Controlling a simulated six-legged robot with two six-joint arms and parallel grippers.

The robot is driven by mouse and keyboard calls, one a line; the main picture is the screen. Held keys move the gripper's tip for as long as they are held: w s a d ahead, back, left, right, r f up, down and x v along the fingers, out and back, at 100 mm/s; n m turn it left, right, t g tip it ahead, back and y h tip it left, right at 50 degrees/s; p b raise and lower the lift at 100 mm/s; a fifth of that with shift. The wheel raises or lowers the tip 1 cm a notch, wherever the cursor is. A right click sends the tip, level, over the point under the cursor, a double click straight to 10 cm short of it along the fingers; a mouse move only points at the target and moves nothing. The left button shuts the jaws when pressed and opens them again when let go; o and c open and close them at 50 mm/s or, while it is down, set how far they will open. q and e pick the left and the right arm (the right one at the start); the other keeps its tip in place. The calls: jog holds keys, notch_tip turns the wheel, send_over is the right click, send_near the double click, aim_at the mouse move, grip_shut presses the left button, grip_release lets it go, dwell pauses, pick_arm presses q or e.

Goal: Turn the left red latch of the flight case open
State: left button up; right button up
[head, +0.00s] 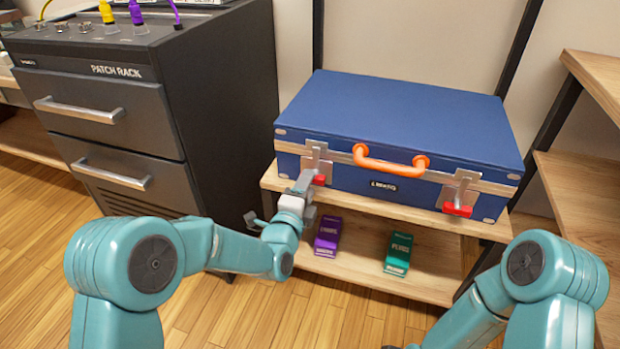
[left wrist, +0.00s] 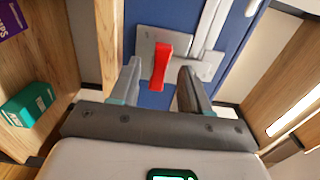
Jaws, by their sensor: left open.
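The blue flight case (head: 400,125) lies shut on a wooden shelf, with an orange handle (head: 390,163) on its front. Its left red latch (head: 319,180) sits on a metal plate at the front left. In the left wrist view the red latch (left wrist: 162,62) stands between the two open fingers of my left gripper (left wrist: 158,85), closer to the left finger, with gaps on both sides. In the head view my left gripper (head: 305,183) is at the latch and partly covers its plate. The right red latch (head: 457,209) is on the front right.
A purple box (head: 327,236) and a green box (head: 398,253) stand on the lower shelf (head: 350,268) under the case. A dark patch rack cabinet (head: 150,105) with drawers stands to the left. Wooden shelving (head: 585,190) is on the right.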

pick_arm(q)
jog(key=shift+x, duration=1.75)
jog(key=shift+a, duration=0.1)
grip_shut()
